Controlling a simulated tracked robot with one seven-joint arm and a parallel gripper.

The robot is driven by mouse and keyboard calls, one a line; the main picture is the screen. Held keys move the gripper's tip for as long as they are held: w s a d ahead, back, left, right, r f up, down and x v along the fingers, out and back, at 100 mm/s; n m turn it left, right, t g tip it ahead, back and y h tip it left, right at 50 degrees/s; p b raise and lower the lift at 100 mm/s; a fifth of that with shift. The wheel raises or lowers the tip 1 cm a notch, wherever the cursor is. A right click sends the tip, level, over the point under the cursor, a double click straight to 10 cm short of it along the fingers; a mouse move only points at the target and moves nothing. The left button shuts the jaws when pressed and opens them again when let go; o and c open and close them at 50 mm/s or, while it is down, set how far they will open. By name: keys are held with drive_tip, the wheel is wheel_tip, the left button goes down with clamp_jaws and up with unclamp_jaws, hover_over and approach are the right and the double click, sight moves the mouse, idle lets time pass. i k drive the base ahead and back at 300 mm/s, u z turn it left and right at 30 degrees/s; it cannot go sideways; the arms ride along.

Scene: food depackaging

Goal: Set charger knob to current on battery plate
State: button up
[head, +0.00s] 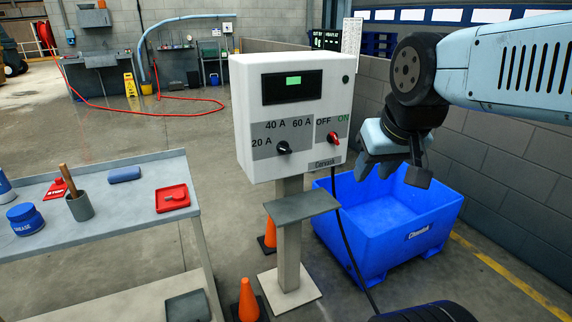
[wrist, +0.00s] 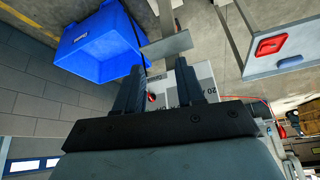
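The white charger box (head: 290,115) stands on a grey post in the head view. Its black knob (head: 283,148) sits among the marks 20 A, 40 A and 60 A; its exact setting is too small to read. A red switch (head: 333,138) sits under OFF and ON. The dark display (head: 292,87) shows a lit green patch. My gripper (head: 392,170) is right of the box, apart from it, open and empty. In the wrist view, my gripper (wrist: 158,80) has its fingers spread, with the box (wrist: 196,72) partly hidden behind them. I cannot identify the battery plate.
A blue crate (head: 390,215) stands behind and right of the post, also in the wrist view (wrist: 85,50). A grey shelf (head: 300,206) juts out below the box. Orange cones (head: 248,300) stand near the post. A workbench (head: 130,205) with a red tray (head: 172,198) is left.

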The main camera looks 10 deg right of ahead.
sight(282, 147)
drive_tip(key=u, duration=0.15)
drive_tip(key=i, duration=0.15)
drive_tip(key=z, duration=3.55)
drive_tip(key=i, duration=0.25)
drive_tip(key=z, duration=1.65)
drive_tip(key=k, duration=1.3)
